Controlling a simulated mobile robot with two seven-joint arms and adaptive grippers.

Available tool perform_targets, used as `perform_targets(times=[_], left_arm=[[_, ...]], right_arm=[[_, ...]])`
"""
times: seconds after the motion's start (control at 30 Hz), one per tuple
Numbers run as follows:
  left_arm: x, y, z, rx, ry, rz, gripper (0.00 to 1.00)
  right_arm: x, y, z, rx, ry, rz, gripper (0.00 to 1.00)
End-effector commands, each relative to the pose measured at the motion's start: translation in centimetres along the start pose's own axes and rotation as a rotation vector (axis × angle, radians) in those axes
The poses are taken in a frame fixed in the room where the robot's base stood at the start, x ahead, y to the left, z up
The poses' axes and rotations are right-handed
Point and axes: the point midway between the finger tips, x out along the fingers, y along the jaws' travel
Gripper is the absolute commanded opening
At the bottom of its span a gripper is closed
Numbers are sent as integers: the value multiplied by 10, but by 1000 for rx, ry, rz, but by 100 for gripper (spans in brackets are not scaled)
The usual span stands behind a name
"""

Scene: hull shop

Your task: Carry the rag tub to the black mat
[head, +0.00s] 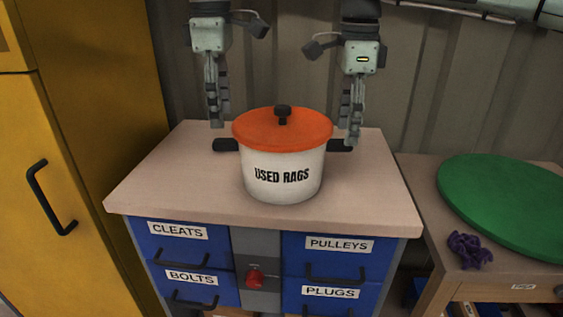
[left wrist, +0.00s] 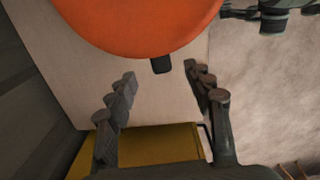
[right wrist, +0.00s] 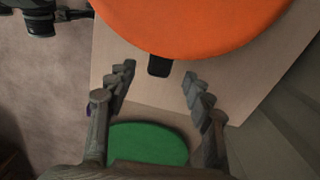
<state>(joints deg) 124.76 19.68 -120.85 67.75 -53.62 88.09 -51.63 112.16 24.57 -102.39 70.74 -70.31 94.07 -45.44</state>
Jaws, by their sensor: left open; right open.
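The rag tub (head: 283,172) is a white pot labelled USED RAGS with an orange lid (head: 300,128) and a dark knob. It stands upright on the workbench top (head: 170,185). Its black side handles are the left one (head: 226,145) and the right one (head: 341,146). My left gripper (head: 217,122) is open and points down at the left handle, which shows between its fingertips in the left wrist view (left wrist: 161,65). My right gripper (head: 351,140) is open and points down at the right handle, which shows likewise in the right wrist view (right wrist: 159,66). I see no black mat.
The workbench has blue labelled drawers (head: 178,254) and a red knob (head: 255,278). A yellow cabinet (head: 95,130) stands at the left. A corrugated wall stands behind.

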Motion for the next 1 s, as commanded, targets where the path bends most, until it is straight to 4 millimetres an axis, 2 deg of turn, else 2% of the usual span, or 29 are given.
perform_targets(times=[0.5, 0.67, 0.93, 1.0], left_arm=[[67, 0, 0, 0, 0, -2, 52], [76, 0, 0, -1, -1, 0, 52], [77, 0, 0, -1, -1, 0, 52], [77, 0, 0, -1, -1, 0, 44]], right_arm=[[67, 0, 0, 2, -2, 2, 52], [76, 0, 0, 2, -3, 1, 52], [77, 0, 0, 3, -3, 1, 52], [77, 0, 0, 3, -3, 1, 44]])
